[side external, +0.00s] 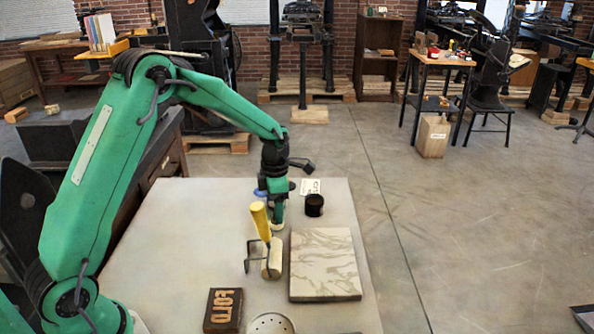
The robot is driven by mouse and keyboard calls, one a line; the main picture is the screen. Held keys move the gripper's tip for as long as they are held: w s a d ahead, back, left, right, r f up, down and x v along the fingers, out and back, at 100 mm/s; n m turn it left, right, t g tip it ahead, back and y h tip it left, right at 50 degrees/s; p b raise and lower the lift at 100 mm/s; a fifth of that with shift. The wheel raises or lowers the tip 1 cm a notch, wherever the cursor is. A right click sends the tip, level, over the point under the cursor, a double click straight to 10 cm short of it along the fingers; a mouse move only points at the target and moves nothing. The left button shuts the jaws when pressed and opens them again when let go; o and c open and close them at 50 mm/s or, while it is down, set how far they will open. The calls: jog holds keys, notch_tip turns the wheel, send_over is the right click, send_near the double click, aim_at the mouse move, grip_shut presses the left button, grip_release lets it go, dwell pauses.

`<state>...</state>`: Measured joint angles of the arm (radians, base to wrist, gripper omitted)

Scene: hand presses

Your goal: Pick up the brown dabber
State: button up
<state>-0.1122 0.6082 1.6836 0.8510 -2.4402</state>
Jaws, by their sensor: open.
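A short, very dark brown round piece (314,205) stands upright near the far right of the pale tabletop. It is the only thing here that looks like the brown dabber, but it is too small to be certain. My gripper (277,222) points down just left of it and a little nearer the camera, apart from it. The gripper is open, and no held object shows. A small pale round shape shows at its lower end, and I cannot tell what it is. The tabletop right behind the gripper is hidden.
A marbled slab (324,263) lies to the right. A brown letter block (223,310) and a white perforated dish (271,324) are nearer. A lettered card (310,186) lies behind. The table's left half is clear.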

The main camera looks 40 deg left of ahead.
jog(key=shift+f, duration=1.1)
jog(key=c, duration=1.1)
